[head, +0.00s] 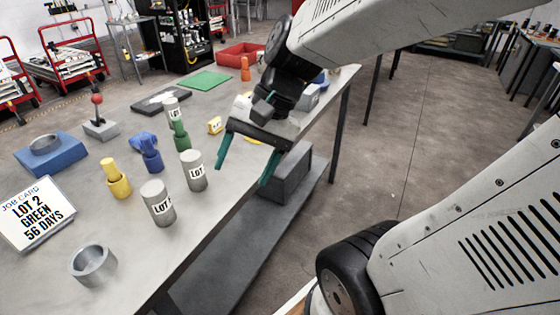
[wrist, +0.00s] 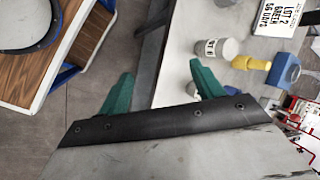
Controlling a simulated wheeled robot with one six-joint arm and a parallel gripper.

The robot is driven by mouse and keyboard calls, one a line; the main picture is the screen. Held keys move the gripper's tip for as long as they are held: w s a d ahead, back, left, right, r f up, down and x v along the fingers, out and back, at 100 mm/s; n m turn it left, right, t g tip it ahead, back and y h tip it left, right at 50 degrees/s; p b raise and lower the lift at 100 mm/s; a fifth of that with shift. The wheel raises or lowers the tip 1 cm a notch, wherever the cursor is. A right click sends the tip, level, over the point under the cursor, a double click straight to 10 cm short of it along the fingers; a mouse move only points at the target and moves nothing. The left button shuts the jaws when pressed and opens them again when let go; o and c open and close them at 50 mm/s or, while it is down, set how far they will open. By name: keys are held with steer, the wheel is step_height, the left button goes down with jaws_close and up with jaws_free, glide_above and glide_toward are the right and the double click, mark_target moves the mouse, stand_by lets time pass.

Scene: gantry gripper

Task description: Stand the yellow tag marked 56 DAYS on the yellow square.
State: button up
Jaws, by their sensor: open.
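A small yellow tag (head: 215,125) with dark marking stands on the table just left of my gripper in the head view; its text is too small to read. A yellow patch (head: 252,141), perhaps the yellow square, shows partly behind my gripper. My gripper (head: 245,164) has two green fingers spread apart with nothing between them. It hangs over the table's right edge, in front of the tag. In the wrist view, the open fingers (wrist: 160,82) point toward the table edge and floor; neither the tag nor the square can be made out there.
White-grey LOT cylinders (head: 194,172) and (head: 158,205) stand near the front edge. Green (head: 180,137), blue (head: 151,157) and yellow (head: 116,182) pegs stand beside them. A job card (head: 38,212) reads LOT 2 GREEN 56 DAYS. A green mat (head: 207,81) and red tray (head: 238,54) lie farther back.

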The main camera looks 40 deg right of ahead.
steer(key=s+d+r+n+h, duration=0.2)
steer(key=s+d+n+h, duration=0.1)
steer(key=s+n+h, duration=0.2)
steer(key=s+n, duration=0.2)
steer(key=shift+s+n, duration=0.35)
steer(key=shift+n, duration=0.05)
stand_by(0.7)
